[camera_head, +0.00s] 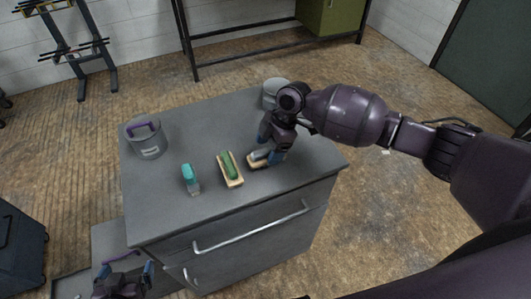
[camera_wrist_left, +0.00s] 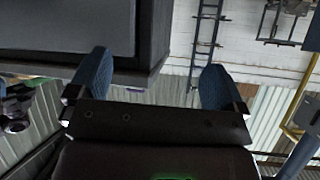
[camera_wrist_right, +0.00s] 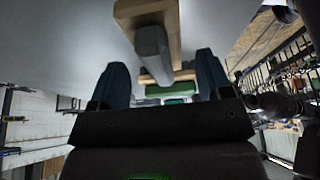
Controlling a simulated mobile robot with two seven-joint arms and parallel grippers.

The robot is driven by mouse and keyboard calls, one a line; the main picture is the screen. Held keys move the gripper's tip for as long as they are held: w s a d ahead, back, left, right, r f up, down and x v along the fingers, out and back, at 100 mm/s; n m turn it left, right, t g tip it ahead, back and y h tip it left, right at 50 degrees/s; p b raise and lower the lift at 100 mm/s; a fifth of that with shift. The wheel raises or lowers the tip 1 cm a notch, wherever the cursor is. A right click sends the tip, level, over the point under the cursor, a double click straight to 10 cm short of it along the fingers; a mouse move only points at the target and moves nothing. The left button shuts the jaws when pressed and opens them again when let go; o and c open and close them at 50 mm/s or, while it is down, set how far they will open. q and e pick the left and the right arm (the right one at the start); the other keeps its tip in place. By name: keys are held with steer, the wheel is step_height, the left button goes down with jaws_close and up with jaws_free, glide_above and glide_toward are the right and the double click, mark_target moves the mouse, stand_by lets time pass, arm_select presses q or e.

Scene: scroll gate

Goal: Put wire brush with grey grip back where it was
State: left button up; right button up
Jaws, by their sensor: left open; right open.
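The wire brush with the grey grip (camera_head: 258,157) lies on the grey cabinet top, toward its right front. It has a light wooden block and also shows in the right wrist view (camera_wrist_right: 153,45), ahead of and between the fingers. My right gripper (camera_head: 268,143) is open just above and beside it; I cannot tell whether a finger touches it. A similar brush with a green grip (camera_head: 230,169) lies to its left. My left gripper (camera_head: 124,277) is open and empty, low at the front left of the cabinet; its fingers show in the left wrist view (camera_wrist_left: 153,80).
A grey bucket with a purple handle (camera_head: 149,142) stands at the back left of the cabinet top (camera_head: 200,125). Another grey container (camera_head: 271,89) is partly hidden behind my right gripper. The middle back is clear.

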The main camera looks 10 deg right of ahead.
steer(key=v, duration=0.9)
steer(key=shift+w+a+m, duration=0.1)
steer(key=shift+a+m, duration=0.05)
steer(key=shift+m, duration=0.15)
steer(key=w+a+r+m+t+y, duration=0.35)
steer(key=w+r+m+t, duration=0.3)
steer(key=t, duration=0.25)
steer(key=s+d+f+m+t+h, duration=0.1)
steer(key=s+d+f+m+t, duration=0.1)
steer(key=s+d+f+m, duration=0.1)
steer(key=s+d+f+m+t+h, duration=0.2)
steer(key=s+d+f+m, duration=0.1)
steer(key=s+d+f, duration=0.1)
steer(key=s+d+f+m+t+h, duration=0.2)
steer(key=s+d+f+m+t, duration=0.1)
steer(key=s+f, duration=0.3)
steer(key=shift+s+d, duration=0.35)
steer(key=shift+s, duration=0.2)
steer(key=s+d+f+m+g+h, duration=0.1)
steer(key=s+d+f, duration=0.1)
steer(key=s+f, duration=0.3)
steer(key=s+d+f+m+g+h, duration=0.2)
steer(key=s+f, duration=0.4)
steer(key=s, duration=0.5)
steer(key=shift+s+d+f, duration=0.2)
steer(key=shift+d+f, duration=0.05)
steer(key=shift+d, duration=0.4)
